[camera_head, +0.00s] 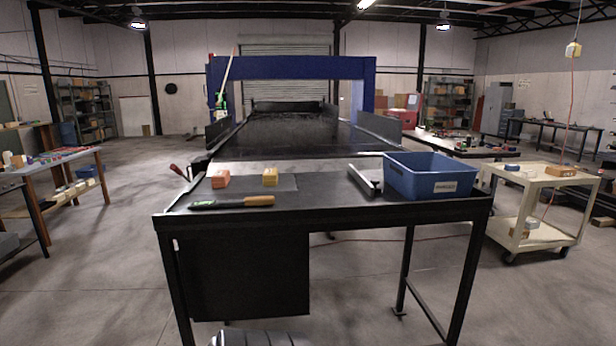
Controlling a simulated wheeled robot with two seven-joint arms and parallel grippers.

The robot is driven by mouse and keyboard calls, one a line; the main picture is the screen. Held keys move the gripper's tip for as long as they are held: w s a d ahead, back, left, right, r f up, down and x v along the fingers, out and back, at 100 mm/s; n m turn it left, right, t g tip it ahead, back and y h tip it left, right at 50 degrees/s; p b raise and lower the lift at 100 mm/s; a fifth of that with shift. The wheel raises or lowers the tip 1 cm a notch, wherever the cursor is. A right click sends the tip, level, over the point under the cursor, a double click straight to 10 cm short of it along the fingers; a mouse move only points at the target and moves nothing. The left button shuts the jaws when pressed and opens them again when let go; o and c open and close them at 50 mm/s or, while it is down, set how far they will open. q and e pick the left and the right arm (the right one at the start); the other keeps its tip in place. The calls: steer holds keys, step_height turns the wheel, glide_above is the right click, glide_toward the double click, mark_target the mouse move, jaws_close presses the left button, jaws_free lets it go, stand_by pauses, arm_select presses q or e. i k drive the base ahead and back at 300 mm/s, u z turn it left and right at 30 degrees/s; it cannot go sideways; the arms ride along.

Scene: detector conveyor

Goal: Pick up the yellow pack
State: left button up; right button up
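The yellow pack (270,177) is a small block standing on the dark mat on the black table (350,208), left of the table's middle. It is fully in view with nothing touching it. An orange-red pack (220,179) stands to its left, with a gap between them. Neither of my grippers shows in the head view, so I cannot see whether they are open or shut.
A blue bin (431,176) stands at the table's right end. The conveyor (300,136) runs away behind the table. A cream cart (541,180) stands at right.

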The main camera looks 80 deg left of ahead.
mark_target(271, 176)
steer(key=u, duration=0.25)
steer(key=i, duration=1.05)
steer(key=u, duration=1.45)
steer(key=i, duration=0.9)
steer(key=u, duration=0.9)
